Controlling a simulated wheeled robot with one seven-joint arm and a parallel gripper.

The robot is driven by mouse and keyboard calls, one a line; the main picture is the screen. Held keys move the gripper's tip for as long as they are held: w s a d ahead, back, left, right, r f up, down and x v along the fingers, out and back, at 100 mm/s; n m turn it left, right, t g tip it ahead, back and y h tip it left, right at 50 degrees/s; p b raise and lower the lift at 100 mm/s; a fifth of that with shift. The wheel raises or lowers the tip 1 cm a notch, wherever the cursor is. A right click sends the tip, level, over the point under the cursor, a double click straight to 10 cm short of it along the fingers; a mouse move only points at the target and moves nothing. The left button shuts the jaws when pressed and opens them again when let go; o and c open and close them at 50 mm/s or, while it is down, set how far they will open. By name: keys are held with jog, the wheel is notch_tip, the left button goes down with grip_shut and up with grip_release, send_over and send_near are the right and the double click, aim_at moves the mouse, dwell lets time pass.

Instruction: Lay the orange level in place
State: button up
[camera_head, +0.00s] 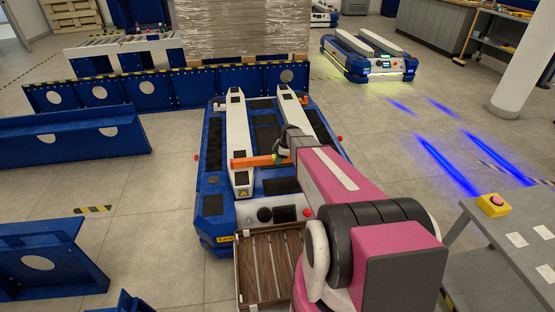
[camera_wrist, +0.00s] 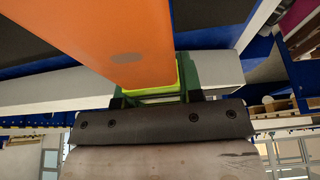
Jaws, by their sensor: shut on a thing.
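The orange level (camera_head: 254,161) is a long bar held crosswise over the blue lift cart (camera_head: 213,204). It also shows large in the wrist view (camera_wrist: 110,38). My gripper (camera_head: 281,153) is shut on the level near its right end, and its dark green fingers show in the wrist view (camera_wrist: 155,95). The level's left end reaches over the left white beam (camera_head: 239,130) of the cart. The right white beam (camera_head: 290,108) lies partly behind my gripper. Whether the level touches the beams cannot be told.
A slatted wooden tray (camera_head: 262,262) lies in front of the cart. A grey table (camera_head: 500,268) with a yellow emergency-stop box (camera_head: 493,205) stands at right. Blue frames (camera_head: 70,140) lie at left. Another lift cart (camera_head: 368,65) stands behind at right.

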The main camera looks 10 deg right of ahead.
jog(key=o, duration=1.1)
jog(key=shift+o, duration=0.2)
jog(key=v, duration=1)
jog(key=shift+d+r, duration=0.15)
jog(key=shift+r, duration=0.25)
jog(key=s+a+r+m+h, duration=0.1)
jog(key=s+r+m+h, duration=0.1)
jog(key=s+m, duration=0.7)
jog(key=s+a+r+m+h, duration=0.2)
jog(key=s+m, duration=0.7)
jog(key=s, duration=1)
notch_tip(320, 180, up, 2)
jog(key=shift+s+r, duration=0.1)
jog(key=shift+s, duration=0.05)
